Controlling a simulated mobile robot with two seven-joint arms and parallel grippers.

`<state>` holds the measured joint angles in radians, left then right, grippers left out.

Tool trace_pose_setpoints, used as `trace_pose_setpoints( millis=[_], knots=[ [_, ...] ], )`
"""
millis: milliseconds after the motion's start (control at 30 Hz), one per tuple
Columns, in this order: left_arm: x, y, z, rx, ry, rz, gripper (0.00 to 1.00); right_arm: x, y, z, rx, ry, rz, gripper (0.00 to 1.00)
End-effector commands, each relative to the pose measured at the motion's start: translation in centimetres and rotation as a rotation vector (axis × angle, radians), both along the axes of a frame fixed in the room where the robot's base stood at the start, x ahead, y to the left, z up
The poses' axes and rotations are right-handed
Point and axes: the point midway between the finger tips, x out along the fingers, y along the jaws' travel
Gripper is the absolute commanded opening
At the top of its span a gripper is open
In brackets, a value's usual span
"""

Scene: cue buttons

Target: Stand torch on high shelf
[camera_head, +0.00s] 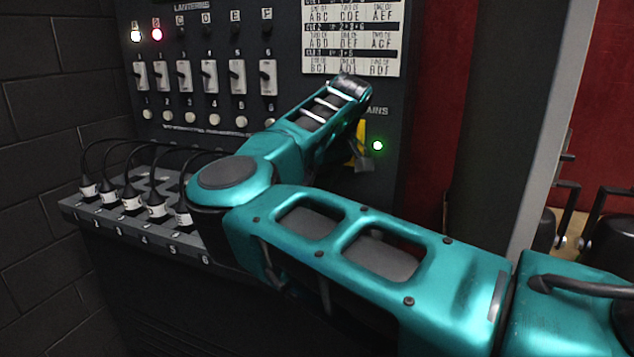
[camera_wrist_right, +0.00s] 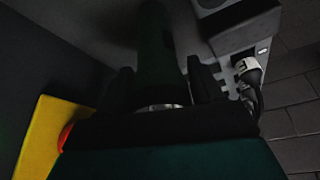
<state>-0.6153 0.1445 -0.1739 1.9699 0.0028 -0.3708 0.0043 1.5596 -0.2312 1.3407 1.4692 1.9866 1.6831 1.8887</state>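A dark, greenish cylinder that looks like the torch (camera_wrist_right: 156,50) shows in the right wrist view. It runs away from my right gripper (camera_wrist_right: 163,85), with a pale metal ring at its near end. The two dark fingers stand close on either side of it and appear shut on it, though the picture is dim. In the head view my teal right arm crosses the panel from the right; its gripper and the torch are hidden there. My left gripper is in neither view. I cannot make out a high shelf.
A dark control panel (camera_head: 290,95) carries switches, lamps and a printed chart (camera_head: 352,35). The first two lamps and a green light (camera_head: 377,145) are lit. Cabled plugs (camera_head: 132,203) stand on a ledge at left. A yellow plate (camera_wrist_right: 42,135) is beside my right gripper.

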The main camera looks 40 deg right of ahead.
Motion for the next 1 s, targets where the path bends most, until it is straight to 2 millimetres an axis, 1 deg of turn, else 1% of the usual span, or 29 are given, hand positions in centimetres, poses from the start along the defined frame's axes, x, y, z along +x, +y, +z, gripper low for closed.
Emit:
trace_pose_setpoints(
  millis=[33,133,167,367,500,567,900,1000],
  knots=[
    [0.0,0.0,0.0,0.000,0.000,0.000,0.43,0.0,0.0,0.0,0.000,0.000,0.000,0.71],
    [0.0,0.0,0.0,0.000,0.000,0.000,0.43,0.0,0.0,0.0,0.000,0.000,0.000,0.80],
    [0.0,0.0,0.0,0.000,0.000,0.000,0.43,0.0,0.0,0.0,0.000,0.000,0.000,0.82],
    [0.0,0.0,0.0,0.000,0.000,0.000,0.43,0.0,0.0,0.1,0.000,0.000,0.000,0.82],
    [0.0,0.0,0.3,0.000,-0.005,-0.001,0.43,-0.1,0.0,0.8,-0.002,-0.002,-0.001,0.82],
    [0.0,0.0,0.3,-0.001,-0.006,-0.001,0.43,-0.4,-0.1,1.6,-0.002,-0.003,0.000,0.82],
    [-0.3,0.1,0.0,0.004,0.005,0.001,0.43,-3.1,-0.3,8.3,-0.001,-0.004,0.000,0.82],
    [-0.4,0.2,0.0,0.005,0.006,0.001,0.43,-3.8,-0.4,9.8,-0.001,-0.003,0.000,0.82]
  ],
)
